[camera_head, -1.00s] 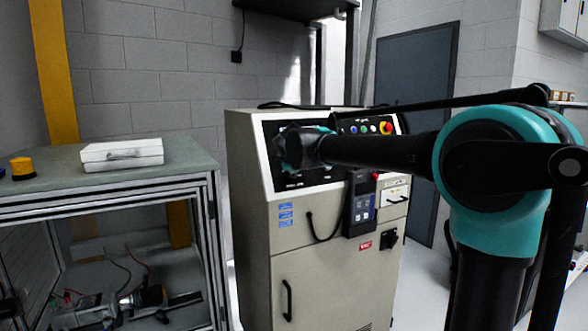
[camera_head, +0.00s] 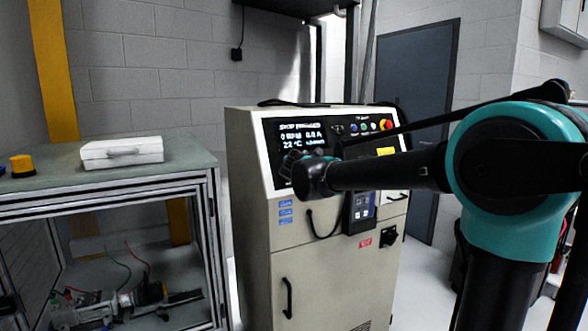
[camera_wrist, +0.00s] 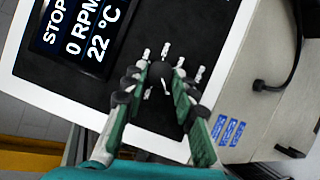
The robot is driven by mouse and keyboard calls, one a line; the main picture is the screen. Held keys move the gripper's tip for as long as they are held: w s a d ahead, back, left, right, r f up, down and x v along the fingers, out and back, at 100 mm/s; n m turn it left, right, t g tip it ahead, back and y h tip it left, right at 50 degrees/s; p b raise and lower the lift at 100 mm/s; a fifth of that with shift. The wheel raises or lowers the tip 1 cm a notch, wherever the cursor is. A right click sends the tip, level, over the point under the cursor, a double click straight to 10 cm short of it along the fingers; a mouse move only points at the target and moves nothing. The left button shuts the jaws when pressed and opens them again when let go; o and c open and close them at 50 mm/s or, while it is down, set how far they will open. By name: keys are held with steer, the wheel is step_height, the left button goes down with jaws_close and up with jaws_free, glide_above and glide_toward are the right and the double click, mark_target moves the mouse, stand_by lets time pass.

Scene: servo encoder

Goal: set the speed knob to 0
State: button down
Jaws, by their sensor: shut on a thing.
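The speed knob (camera_wrist: 160,72) is a dark round knob on the black sloped panel, seen in the wrist view with small white marks around it. My gripper (camera_wrist: 160,78) has its teal and black fingers on either side of the knob and is shut on it. In the head view my gripper (camera_head: 300,158) is at the panel's lower left, mostly behind my wrist, and the knob is hidden there. The display (camera_head: 301,134) above reads STOP in the wrist view, with 0 RPM and 22 °C.
The beige cabinet (camera_head: 310,275) carries the panel. Coloured buttons and a red emergency stop (camera_head: 387,125) sit at the panel's upper right. A handheld unit (camera_head: 360,212) hangs on the front with a cable. A workbench (camera_head: 190,165) with a white case (camera_head: 122,151) stands at left.

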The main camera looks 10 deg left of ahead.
stand_by(0.4)
steer(key=c, duration=1.2)
jaws_free()
steer(key=v, duration=1.2)
steer(key=shift+d+f, duration=0.1)
steer(key=s+d+f+m+g+h, duration=0.25)
steer(key=d+f+m, duration=0.35)
steer(key=d+f, duration=0.4)
steer(key=s+d+f+m+g+h, duration=0.25)
steer(key=d+f+m, duration=0.35)
steer(key=d+f, duration=0.4)
steer(key=s+d+f+m+g+y, duration=0.1)
steer(key=s+d+f+m, duration=0.3)
steer(key=s+f, duration=0.6)
steer(key=s+d+f+m+g+y, duration=0.2)
steer(key=s+d+f+m+g, duration=0.2)
steer(key=s+f+m, duration=0.3)
steer(key=s+f, duration=0.3)
steer(key=shift+s+m+g, duration=0.3)
